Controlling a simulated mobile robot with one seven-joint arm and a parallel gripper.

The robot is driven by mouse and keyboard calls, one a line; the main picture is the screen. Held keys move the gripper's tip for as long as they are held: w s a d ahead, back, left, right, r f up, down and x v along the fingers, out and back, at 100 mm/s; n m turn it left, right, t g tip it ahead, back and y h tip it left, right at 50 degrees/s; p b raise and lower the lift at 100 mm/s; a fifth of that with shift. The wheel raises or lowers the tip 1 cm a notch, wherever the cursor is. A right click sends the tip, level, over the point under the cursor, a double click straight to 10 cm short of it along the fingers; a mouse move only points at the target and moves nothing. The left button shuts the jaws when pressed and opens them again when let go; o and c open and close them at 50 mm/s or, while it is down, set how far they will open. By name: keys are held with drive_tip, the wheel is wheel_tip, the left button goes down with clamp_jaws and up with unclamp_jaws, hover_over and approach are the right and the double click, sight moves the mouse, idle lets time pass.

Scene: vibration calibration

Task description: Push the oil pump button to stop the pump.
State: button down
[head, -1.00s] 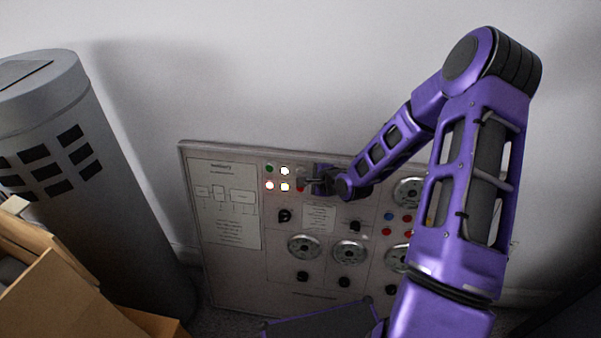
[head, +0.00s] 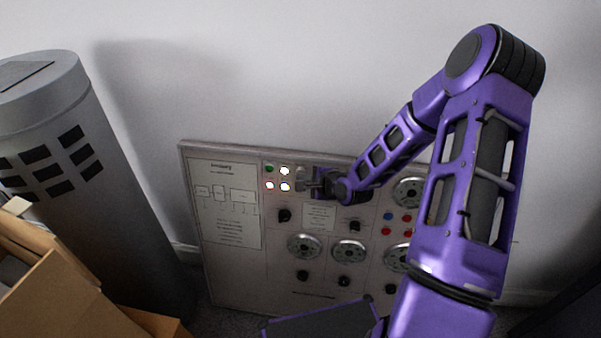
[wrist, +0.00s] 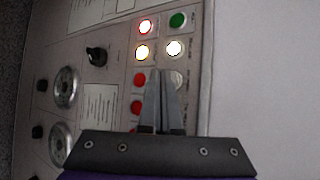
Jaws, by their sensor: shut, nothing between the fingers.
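The upright control panel (head: 225,255) stands against the wall and carries small round buttons at its upper middle. In the head view there are a green button (head: 269,169), a lit white button (head: 284,171), a lit red button (head: 269,185) and a lit yellowish button (head: 285,187). My gripper (head: 303,184) is shut and empty, just right of them at the panel. In the wrist view the fingertips (wrist: 161,73) lie between a red button (wrist: 140,79) and a partly hidden pale button (wrist: 178,79). I cannot tell whether they touch. The labels are unreadable, so the oil pump button cannot be identified.
Dials (head: 304,246), black knobs (head: 284,215) and more red and blue buttons (head: 388,216) fill the panel. A grey cylinder (head: 110,200) and cardboard boxes (head: 60,300) stand at the left.

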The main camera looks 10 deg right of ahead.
drive_tip(key=s, duration=0.1)
drive_tip(key=s+a, duration=0.1)
drive_tip(key=s, duration=0.1)
drive_tip(key=s+r+p, duration=0.1)
drive_tip(key=shift+s+a, duration=0.25)
drive_tip(key=shift+a, duration=0.15)
idle(0.5)
